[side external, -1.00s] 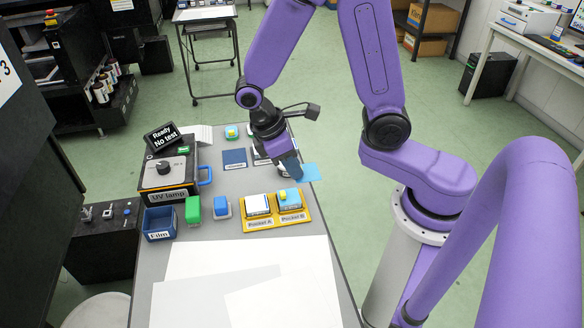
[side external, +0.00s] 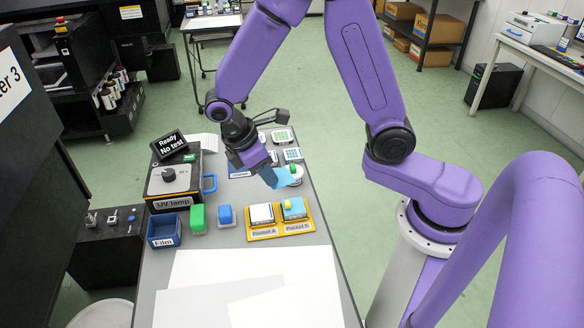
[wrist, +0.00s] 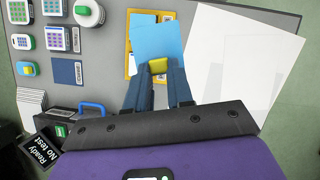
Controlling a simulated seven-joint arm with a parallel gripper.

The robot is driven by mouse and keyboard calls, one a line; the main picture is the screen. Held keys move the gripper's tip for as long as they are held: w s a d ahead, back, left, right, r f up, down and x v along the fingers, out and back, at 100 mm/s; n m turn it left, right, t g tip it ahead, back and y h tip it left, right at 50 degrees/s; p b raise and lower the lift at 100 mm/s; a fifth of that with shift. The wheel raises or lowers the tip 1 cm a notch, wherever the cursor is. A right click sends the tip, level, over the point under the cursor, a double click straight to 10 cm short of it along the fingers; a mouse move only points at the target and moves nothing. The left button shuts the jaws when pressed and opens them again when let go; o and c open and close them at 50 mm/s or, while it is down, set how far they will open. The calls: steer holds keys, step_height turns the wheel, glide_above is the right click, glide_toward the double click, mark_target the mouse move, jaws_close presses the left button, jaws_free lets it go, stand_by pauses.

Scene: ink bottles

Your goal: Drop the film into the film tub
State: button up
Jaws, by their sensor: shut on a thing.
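My gripper (side external: 269,179) is shut on the light blue film (side external: 287,177), a thin sheet held above the table. In the wrist view the film (wrist: 157,38) extends past the fingertips (wrist: 158,76), with a yellow piece between them. The film tub (side external: 163,240) is an open dark blue box labelled "Film" at the table's left edge, in front of the UV lamp. My gripper is well to the right of the tub and farther back. The tub is not visible in the wrist view.
A green block (side external: 197,219) and a blue block (side external: 225,216) stand between tub and tray. The UV lamp (side external: 175,184) has a blue handle. White sheets (side external: 240,285) cover the front.

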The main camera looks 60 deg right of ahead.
steer(key=shift+w+a+f+n+t+y, duration=0.1)
steer(key=shift+w+a+f+n+t, duration=0.8)
steer(key=shift+w+a+f+n, duration=2)
steer(key=shift+w+a+f+n+t+y, duration=0.1)
steer(key=shift+w+a+f+n+t, duration=0.8)
steer(key=shift+w+a+f+n, duration=1.95)
steer(key=shift+w+a+f+n+t+y, duration=0.1)
steer(key=shift+w+a+f+n+t, duration=1.25)
steer(key=shift+w+a, duration=2.65)
steer(key=shift+w+d+f+n+g, duration=0.3)
steer(key=shift+w+d+f+g, duration=0.15)
steer(key=o, duration=1.1)
